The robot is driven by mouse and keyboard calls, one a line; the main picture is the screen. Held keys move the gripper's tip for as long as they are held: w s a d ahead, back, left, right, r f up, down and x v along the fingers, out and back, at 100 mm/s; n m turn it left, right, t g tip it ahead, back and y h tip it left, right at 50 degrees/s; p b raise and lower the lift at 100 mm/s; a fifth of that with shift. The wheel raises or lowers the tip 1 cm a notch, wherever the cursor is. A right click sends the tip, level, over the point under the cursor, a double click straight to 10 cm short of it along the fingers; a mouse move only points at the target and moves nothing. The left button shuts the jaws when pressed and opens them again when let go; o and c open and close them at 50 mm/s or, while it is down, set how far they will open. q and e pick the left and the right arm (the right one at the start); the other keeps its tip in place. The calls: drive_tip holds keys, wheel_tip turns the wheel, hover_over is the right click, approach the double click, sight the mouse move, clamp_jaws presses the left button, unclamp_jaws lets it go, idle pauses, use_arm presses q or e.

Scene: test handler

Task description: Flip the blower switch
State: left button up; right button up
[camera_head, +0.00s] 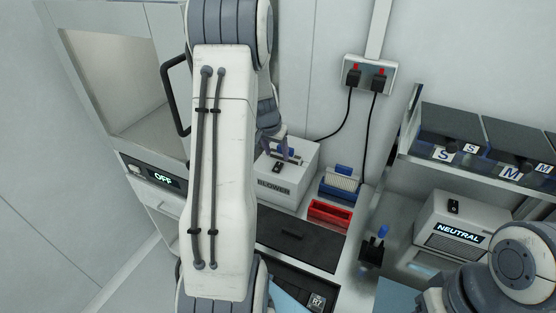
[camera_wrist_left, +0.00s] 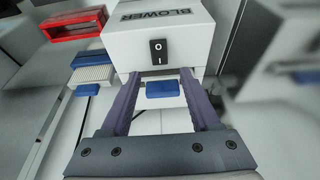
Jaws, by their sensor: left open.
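The blower (camera_head: 292,188) is a white box with a "BLOWER" label, on the bench beyond my left arm. It also shows upside down in the left wrist view (camera_wrist_left: 200,45). Its black rocker switch (camera_head: 277,167), marked O and I, shows clearly in the left wrist view (camera_wrist_left: 158,51). Which side is pressed I cannot tell. My left gripper (camera_wrist_left: 159,78) is open, its two fingers spread at the blower's edge, with the switch just beyond the gap. A blue piece (camera_wrist_left: 162,89) shows between the fingers; whether they touch anything is unclear. My right gripper is not visible.
A red tray (camera_head: 330,213) and a blue-and-white rack (camera_head: 342,181) stand right of the blower. A wall outlet (camera_head: 370,75) has two black cables hanging. A box marked NEUTRAL (camera_head: 455,228) stands at right, below a bin shelf. A cabinet with an OFF display (camera_head: 163,178) is left.

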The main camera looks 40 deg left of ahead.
use_arm(q)
drive_tip(key=shift+b+v, duration=0.45)
drive_tip(key=shift+v, duration=2.3)
